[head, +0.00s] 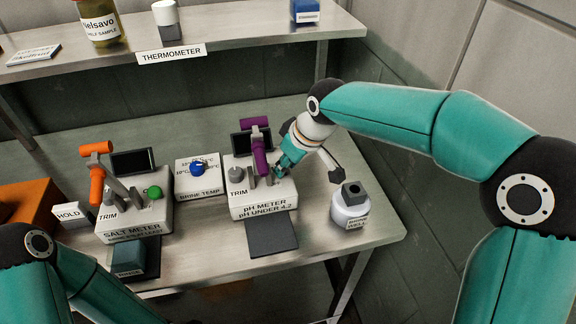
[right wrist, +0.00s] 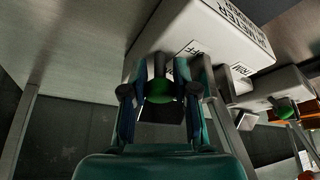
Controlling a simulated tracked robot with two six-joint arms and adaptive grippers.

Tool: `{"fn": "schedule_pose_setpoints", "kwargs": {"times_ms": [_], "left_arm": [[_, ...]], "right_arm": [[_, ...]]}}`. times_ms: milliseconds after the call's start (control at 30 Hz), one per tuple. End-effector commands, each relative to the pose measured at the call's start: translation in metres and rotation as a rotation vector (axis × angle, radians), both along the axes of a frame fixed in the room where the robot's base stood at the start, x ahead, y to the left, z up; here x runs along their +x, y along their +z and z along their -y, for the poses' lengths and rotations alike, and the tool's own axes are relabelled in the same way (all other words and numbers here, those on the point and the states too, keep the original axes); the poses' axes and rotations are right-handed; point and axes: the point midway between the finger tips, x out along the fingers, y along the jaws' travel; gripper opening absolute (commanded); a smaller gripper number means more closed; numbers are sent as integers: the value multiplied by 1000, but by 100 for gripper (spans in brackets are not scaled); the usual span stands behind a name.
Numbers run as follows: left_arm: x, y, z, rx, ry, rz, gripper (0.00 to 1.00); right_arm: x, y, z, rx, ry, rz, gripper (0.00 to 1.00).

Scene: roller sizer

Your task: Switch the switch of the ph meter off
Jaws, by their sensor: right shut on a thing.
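The pH meter (head: 262,208) is a white box with a dark screen, a grey trim knob and a purple probe arm (head: 259,150). My right gripper (head: 281,171) reaches down to the right part of its top. In the right wrist view the pH meter (right wrist: 205,28) shows upside down, with a label ending in "FF" beside the fingers. My right gripper's two fingers (right wrist: 163,92) are shut on a green switch knob (right wrist: 160,90), one on each side. The knob is mostly hidden in the head view. My left gripper is out of view.
The salt meter (head: 135,222) with a green knob and orange probe arm stands left, past the brine temp box (head: 198,182). A white bottle (head: 349,210) stands close on the right. A dark mat (head: 271,236) lies in front of the pH meter.

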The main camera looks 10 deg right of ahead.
Motion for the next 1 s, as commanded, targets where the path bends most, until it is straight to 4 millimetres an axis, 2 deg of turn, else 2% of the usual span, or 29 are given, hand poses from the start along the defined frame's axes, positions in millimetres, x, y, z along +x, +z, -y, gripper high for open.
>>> {"fn": "schedule_pose_setpoints", "kwargs": {"times_ms": [67, 100, 200, 633, 767, 1000], "left_arm": [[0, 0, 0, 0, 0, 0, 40], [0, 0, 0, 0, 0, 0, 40], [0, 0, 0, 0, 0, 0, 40], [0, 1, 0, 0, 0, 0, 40], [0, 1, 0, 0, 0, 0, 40], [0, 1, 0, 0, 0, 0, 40]], "right_arm": [[0, 0, 1, -1, 0, 0, 0], [0, 0, 1, -1, 0, 0, 35], [0, 0, 1, -1, 0, -2, 52], [-1, 6, 1, 1, 0, 1, 53], [-7, 21, 5, 0, 0, 2, 53], [-22, 64, 17, 0, -1, 4, 53]]}}
